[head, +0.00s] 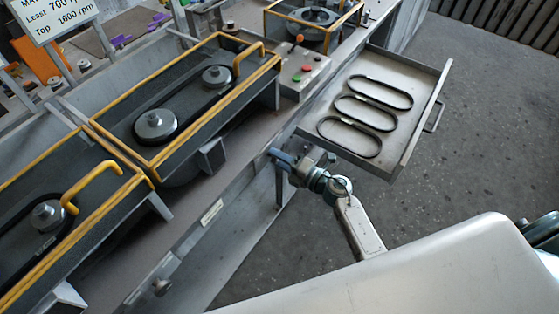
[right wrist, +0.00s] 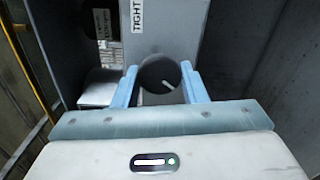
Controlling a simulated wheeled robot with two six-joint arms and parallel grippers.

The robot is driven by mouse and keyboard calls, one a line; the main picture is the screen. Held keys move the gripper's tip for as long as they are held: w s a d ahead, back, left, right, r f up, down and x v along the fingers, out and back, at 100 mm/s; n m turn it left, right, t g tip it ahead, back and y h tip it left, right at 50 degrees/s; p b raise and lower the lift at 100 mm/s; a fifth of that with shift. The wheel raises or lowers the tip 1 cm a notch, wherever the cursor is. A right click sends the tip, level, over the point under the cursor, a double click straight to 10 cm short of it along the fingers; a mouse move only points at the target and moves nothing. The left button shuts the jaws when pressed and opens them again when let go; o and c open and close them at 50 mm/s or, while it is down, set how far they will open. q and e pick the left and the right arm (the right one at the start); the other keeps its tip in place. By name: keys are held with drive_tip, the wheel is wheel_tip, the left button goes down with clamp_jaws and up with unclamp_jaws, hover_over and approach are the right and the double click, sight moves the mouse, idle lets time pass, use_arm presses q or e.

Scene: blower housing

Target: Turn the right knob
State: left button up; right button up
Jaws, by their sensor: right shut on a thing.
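The right knob (right wrist: 157,74) is a dark round knob with a white pointer line slanting on its face. It sits on a grey panel just below a white label reading "TIGHT". My right gripper (right wrist: 160,84) is shut on it, with one blue finger on each side. In the head view my right gripper (head: 278,158) is at the front face of the bench, below the control box, and hides the knob there. Another knob (head: 161,287) is on the bench front at the lower left. My left gripper is not in view.
An open drawer (head: 415,137) with several black belts juts out just right of my right gripper. Yellow-framed guards (head: 158,164) over belt pulleys (head: 155,124) stand on the bench. A control box (head: 302,72) has coloured buttons. The floor at right is clear.

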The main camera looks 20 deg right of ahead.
drive_tip(key=shift+f+n, duration=0.1)
drive_tip(key=shift+n, duration=0.5)
drive_tip(key=o, duration=1)
drive_tip(key=shift+c, duration=0.2)
drive_tip(key=b+v, duration=0.3)
drive_tip(key=v, duration=0.7)
drive_tip(key=shift+s+d+b, duration=0.25)
drive_tip(key=shift+s+b, duration=0.1)
drive_tip(key=shift+b, duration=0.05)
